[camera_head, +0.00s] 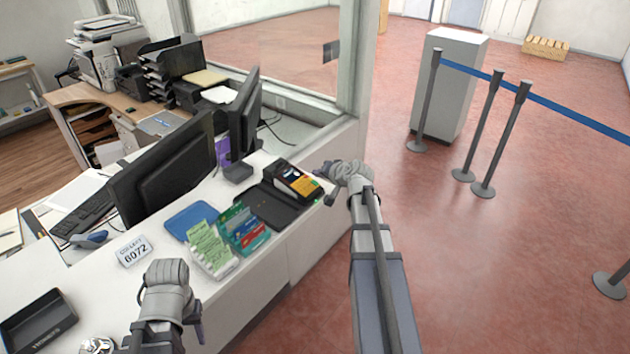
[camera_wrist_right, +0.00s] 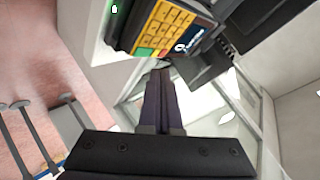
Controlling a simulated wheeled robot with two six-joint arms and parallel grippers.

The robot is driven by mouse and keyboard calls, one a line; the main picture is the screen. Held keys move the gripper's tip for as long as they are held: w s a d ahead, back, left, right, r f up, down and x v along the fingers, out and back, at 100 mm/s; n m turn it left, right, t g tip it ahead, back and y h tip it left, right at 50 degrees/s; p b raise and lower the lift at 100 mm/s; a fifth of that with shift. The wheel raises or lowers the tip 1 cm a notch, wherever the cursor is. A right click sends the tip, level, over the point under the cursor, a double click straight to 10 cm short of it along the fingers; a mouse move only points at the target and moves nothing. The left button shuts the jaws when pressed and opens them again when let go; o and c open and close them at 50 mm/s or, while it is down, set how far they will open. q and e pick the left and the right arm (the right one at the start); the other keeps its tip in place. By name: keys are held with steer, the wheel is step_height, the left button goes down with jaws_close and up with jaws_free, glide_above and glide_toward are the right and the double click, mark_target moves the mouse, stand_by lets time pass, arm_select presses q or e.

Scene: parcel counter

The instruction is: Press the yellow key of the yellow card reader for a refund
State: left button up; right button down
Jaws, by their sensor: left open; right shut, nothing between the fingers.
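The yellow card reader (camera_head: 297,181) sits on the counter on a black tray, tilted up, with a dark screen and yellow front. In the right wrist view the reader (camera_wrist_right: 165,28) shows large at the top, with yellow-orange keys and a green key along its lower edge. I cannot tell which key is the refund one. My right gripper (camera_head: 320,172) is close beside the reader's right side. Its shut, empty fingers (camera_wrist_right: 162,72) point at the reader's lower edge; whether they touch is unclear. My left gripper (camera_head: 197,322) is low near the counter's front edge, fingers mostly hidden.
A leaflet rack (camera_head: 212,250), a blue tray (camera_head: 191,221) and a black tray (camera_head: 272,206) stand on the counter. Two monitors (camera_head: 170,175) are behind. A number sign (camera_head: 134,251) and a dark bin (camera_head: 38,322) are at the left.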

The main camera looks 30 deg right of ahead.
steer(key=r+p, duration=0.1)
steer(key=r, duration=0.1)
steer(key=r+p, duration=0.1)
steer(key=p, duration=0.1)
steer(key=shift+s+d+r, duration=0.15)
steer(key=shift+s+r, duration=0.25)
steer(key=shift+f, duration=0.1)
steer(key=n+g+y, duration=0.2)
steer(key=n, duration=0.1)
glide_toward(296, 189)
steer(key=a, duration=0.1)
steer(key=w+a+f, duration=0.1)
steer(key=a, duration=0.1)
steer(key=w+a, duration=0.1)
steer(key=shift+a+f, duration=0.25)
steer(key=shift+f, duration=0.05)
steer(key=s+a+f+n+g+h, duration=0.1)
steer(key=s+a+f+n+g, duration=0.1)
steer(key=s+a, duration=0.5)
steer(key=s+a+f+n+g+h, duration=0.1)
steer(key=s+a+n+g, duration=0.3)
steer(key=s+a, duration=0.4)
steer(key=s+a+f+n+g+h, duration=0.1)
steer(key=s+a+f+n+g, duration=0.2)
steer(key=s+a, duration=0.5)
steer(key=a+n, duration=0.1)
steer(key=a, duration=0.3)
steer(key=shift+s+f+n+g+h, duration=0.15)
steer(key=shift+f+n+g+h, duration=0.1)
steer(key=shift+n+g+h, duration=0.05)
